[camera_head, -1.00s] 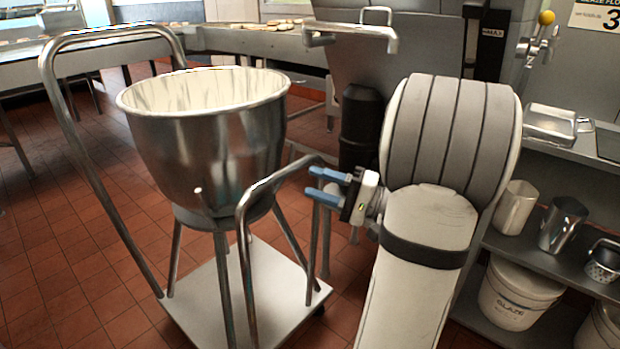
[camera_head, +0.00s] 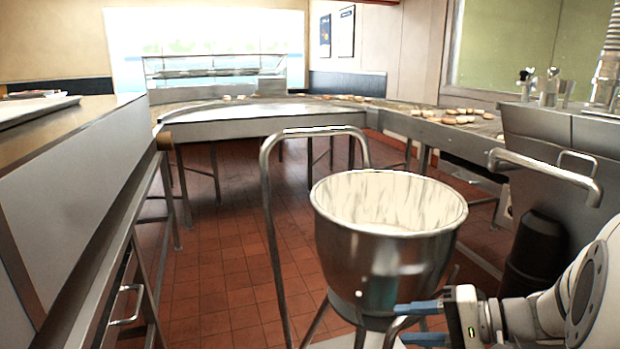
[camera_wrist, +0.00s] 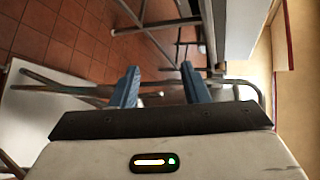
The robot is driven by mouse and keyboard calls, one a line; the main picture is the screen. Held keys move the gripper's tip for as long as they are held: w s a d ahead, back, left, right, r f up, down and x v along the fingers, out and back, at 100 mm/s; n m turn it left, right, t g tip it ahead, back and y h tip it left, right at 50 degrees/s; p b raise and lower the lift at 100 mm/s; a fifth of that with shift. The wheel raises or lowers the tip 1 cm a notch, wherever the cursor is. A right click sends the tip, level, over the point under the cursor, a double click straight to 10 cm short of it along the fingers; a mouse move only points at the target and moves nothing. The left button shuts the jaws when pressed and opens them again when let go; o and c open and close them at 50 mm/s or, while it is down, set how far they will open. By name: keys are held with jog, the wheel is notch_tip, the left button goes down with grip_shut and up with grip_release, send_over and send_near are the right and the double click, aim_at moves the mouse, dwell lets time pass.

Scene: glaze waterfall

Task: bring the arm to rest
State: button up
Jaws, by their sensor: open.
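My gripper (camera_head: 428,321) is at the lower right of the head view, in front of the lower part of a steel mixing bowl on a wheeled stand. Its two blue fingers point left and are apart with nothing between them. In the wrist view the open fingers (camera_wrist: 158,88) also show empty, with tube rails and floor beyond them. My arm comes in from the right edge of the head view. Whether a finger touches the bowl stand cannot be told.
The steel bowl (camera_head: 385,245) has a pale-coated inside and a tube handle (camera_head: 268,190). A curved conveyor (camera_head: 270,120) with pastries runs behind. A steel counter (camera_head: 75,190) stands at left. A machine with a bar handle (camera_head: 545,175) is at right. Red tile floor (camera_head: 225,270) is open between.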

jog(key=s+a+r+n+g+h+p, duration=0.3)
jog(key=s+a+r+g+h+p, duration=0.35)
jog(key=r+p, duration=0.5)
jog(key=s+d+r+n+t+h+p, duration=0.2)
jog(key=r+h+p, duration=0.4)
jog(key=r+p, duration=0.4)
jog(key=d+n+t+p, duration=0.1)
jog(key=t+p, duration=0.1)
jog(key=shift+s+d+r+p, duration=0.15)
jog(key=shift+d+p, duration=0.15)
jog(key=shift+p, duration=0.1)
jog(key=shift+h, duration=0.25)
